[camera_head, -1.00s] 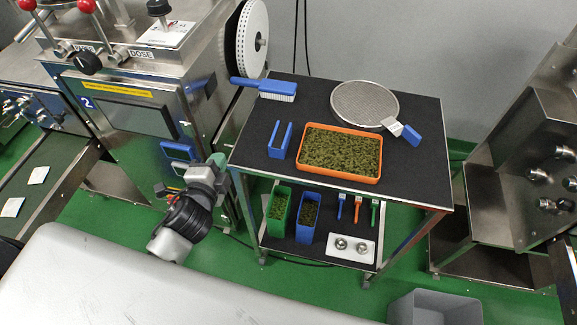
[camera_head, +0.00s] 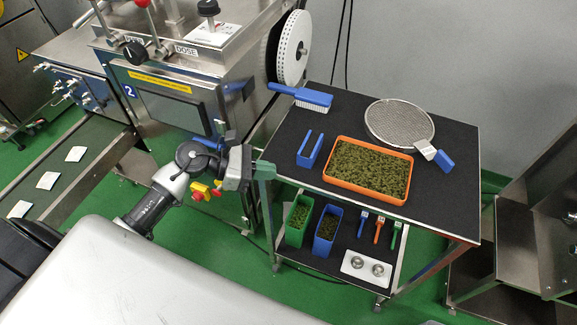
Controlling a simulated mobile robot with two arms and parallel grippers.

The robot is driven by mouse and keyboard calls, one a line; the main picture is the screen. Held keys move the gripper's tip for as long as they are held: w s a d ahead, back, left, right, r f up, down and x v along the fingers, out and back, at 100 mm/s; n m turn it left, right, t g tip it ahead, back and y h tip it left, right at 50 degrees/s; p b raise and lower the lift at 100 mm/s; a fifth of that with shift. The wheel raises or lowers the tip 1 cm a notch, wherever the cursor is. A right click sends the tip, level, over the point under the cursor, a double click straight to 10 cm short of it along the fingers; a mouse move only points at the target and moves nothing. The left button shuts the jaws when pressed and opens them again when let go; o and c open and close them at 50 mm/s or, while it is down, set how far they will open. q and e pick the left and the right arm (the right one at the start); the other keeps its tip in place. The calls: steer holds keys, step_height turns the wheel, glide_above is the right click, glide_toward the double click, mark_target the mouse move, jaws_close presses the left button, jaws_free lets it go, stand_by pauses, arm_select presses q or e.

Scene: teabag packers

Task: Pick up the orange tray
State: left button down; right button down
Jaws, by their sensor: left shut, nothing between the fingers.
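The orange tray (camera_head: 366,197) is a shallow rectangular tray filled with green-brown tea leaves. My left gripper (camera_head: 264,170) is shut and empty. It is at the left side of the trolley, by the trolley's left front corner, well apart from the tray. My right gripper does not show.
A blue U-shaped holder (camera_head: 310,149) stands left of the tray. Green (camera_head: 299,220) and blue bins (camera_head: 327,231) stand on the lower shelf. A machine (camera_head: 170,90) stands at the left.

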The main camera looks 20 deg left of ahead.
arm_select(q)
steer(key=p, duration=0.4)
glide_above(297, 175)
steer(key=d, duration=0.4)
steer(key=shift+s+r, duration=0.25)
steer(key=shift+w+d+f, duration=0.15)
steer(key=shift+d+f, duration=0.05)
steer(key=shift+d, duration=0.1)
steer(key=shift+a+f, duration=0.1)
steer(key=shift+f, duration=0.55)
steer(key=shift+s+f+b, duration=0.2)
steer(key=shift+b, duration=0.2)
steer(key=shift+s+f, duration=0.2)
steer(key=a, duration=0.1)
steer(key=a+b, duration=0.1)
steer(key=s+a, duration=0.1)
steer(key=shift+a+f, duration=0.3)
steer(key=shift+s+r, duration=0.1)
steer(key=shift+r, duration=0.35)
